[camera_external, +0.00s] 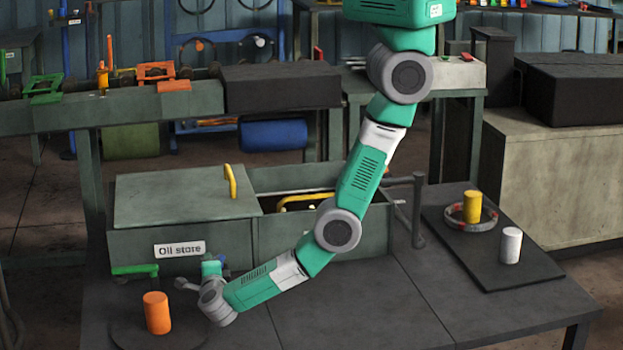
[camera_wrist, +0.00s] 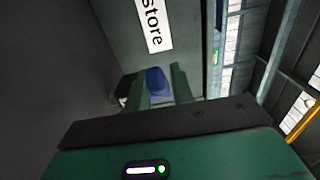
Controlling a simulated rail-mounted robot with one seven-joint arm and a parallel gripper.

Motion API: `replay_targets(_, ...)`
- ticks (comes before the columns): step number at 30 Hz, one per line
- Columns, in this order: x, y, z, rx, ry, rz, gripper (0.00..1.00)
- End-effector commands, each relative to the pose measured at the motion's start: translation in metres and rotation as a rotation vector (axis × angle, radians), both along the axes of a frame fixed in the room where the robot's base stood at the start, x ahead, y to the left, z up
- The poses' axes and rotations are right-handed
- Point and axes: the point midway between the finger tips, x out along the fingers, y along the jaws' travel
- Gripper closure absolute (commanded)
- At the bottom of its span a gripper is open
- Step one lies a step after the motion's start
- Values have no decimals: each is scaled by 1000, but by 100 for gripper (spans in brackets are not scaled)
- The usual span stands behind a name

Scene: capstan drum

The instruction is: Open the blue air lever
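In the wrist view, a blue piece (camera_wrist: 157,82), apparently the blue air lever, shows between my two green fingers. The fingers of my gripper (camera_wrist: 158,88) stand apart on either side of it. I cannot tell whether they touch it or whether it lies just beyond the tips. In the external view, my gripper (camera_external: 211,270) is low in front of the oil store box (camera_external: 130,250), mostly hidden by my wrist. A small bit of blue (camera_external: 221,259) shows beside it there. The rest of the lever is hidden.
An orange cylinder (camera_external: 157,313) stands on a dark round plate close to my wrist. The bench front is clear. A dark board (camera_external: 490,265) at right holds a yellow cylinder (camera_external: 472,206) and a white one (camera_external: 511,245).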

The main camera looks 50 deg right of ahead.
Motion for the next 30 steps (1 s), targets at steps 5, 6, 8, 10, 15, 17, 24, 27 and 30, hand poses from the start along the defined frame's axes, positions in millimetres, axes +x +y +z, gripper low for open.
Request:
replay_targets(5,-3,3,1,-1,-1,1,76)
replay_targets(6,-6,6,1,-1,-1,2,76)
replay_targets(8,-14,14,2,0,1,4,76)
replay_targets(10,-26,25,3,-1,1,6,76)
replay_targets(15,-49,44,1,0,0,3,76)
replay_targets(17,-54,48,1,-1,1,3,76)
replay_targets(24,-59,51,0,0,0,-1,76)
replay_targets(27,-59,51,0,0,0,0,80)
replay_targets(30,-49,65,7,7,-18,74,100)
